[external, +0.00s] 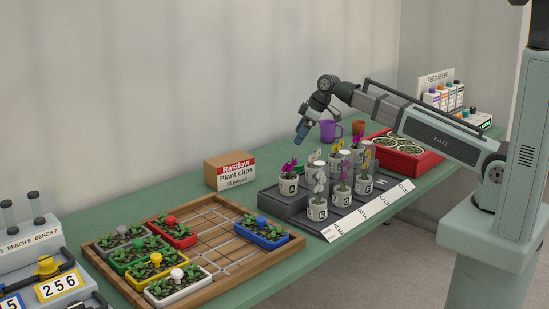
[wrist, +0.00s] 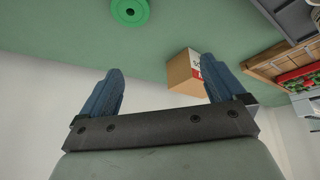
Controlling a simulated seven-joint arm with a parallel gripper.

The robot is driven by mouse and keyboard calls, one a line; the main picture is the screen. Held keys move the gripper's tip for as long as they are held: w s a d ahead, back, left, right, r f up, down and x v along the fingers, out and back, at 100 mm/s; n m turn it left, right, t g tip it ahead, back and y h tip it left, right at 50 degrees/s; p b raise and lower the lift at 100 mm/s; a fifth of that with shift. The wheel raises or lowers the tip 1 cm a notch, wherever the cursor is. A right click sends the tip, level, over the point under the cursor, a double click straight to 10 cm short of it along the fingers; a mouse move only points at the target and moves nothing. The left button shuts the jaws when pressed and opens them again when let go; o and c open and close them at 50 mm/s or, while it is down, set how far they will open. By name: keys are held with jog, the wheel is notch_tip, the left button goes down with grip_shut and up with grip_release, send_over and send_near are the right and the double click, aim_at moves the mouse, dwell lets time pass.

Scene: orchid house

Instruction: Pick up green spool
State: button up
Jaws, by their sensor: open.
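The green spool (wrist: 142,14) shows in the wrist view at the top edge, partly cut off. It is a flat round ring with a hole in the middle, on the green bench top. In the external view my gripper (external: 302,132) hangs above the back part of the bench, behind and above the orchid pots. It is apart from the spool.
A Plant clips box (external: 230,172) stands left of my gripper. A grey stepped stand (external: 272,200) holds several potted orchids. A wooden tray (external: 290,256) with coloured planters lies front left. A purple mug (external: 327,131) and a red tray (external: 425,166) stand right.

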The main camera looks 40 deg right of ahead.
jog(key=m, duration=0.1)
send_near(297, 163)
jog(key=shift+g+h, duration=0.3)
jog(key=shift+g, duration=0.1)
jog(key=shift+w+a+x, duration=0.1)
jog(key=shift+w+x, duration=0.05)
jog(key=shift+x, duration=2.15)
jog(key=shift+w+a+x, duration=0.1)
jog(key=shift+w+x, duration=0.1)
jog(key=shift+x, duration=2.1)
jog(key=shift+r, duration=0.2)
jog(key=c, duration=1.1)
jog(key=shift+r, duration=0.1)
jog(key=shift+c, duration=0.2)
